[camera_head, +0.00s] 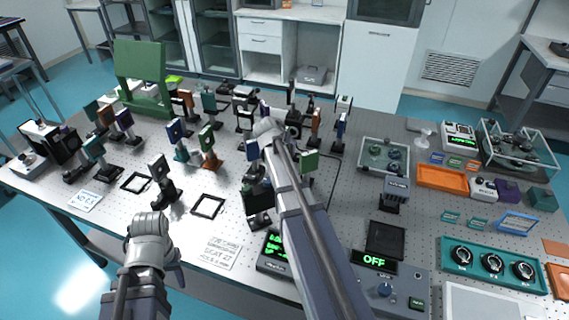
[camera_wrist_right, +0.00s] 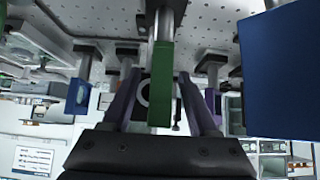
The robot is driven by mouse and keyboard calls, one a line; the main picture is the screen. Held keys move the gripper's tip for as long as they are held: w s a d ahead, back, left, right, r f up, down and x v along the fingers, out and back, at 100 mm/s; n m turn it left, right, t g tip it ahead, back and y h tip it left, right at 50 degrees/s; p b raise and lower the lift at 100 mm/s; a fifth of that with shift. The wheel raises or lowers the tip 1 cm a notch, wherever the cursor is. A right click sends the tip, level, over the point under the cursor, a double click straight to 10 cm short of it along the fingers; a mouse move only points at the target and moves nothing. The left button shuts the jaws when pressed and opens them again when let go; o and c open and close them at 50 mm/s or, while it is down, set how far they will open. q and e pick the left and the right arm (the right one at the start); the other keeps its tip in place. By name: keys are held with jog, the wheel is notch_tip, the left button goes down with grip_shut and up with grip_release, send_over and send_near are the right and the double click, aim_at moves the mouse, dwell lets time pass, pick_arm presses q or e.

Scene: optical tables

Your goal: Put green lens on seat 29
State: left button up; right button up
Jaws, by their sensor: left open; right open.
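Several green-framed optics on posts stand on the optical table, including one left of my right arm (camera_head: 206,134) and one right of it (camera_head: 309,162); I cannot tell which is the green lens. In the right wrist view, a green plate on a post (camera_wrist_right: 162,88) shows between the fingers of my open right gripper (camera_wrist_right: 158,98); contact is unclear. Two black square frames, one left (camera_head: 136,182) and one nearer the middle (camera_head: 207,206), lie flat. A nearby printed card (camera_head: 222,252) seems to read seat 27; seat 29 is not legible. My left gripper (camera_head: 149,228) is open over the front edge.
Many mounted optics crowd the table's middle. A blue plate (camera_wrist_right: 280,70) is close on the right in the right wrist view. A large green stand (camera_head: 141,62) is at the back left. A display reading OFF (camera_head: 374,261) and an orange tray (camera_head: 442,179) are on the right.

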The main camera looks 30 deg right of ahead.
grip_shut()
dwell(0.5)
dwell(0.9)
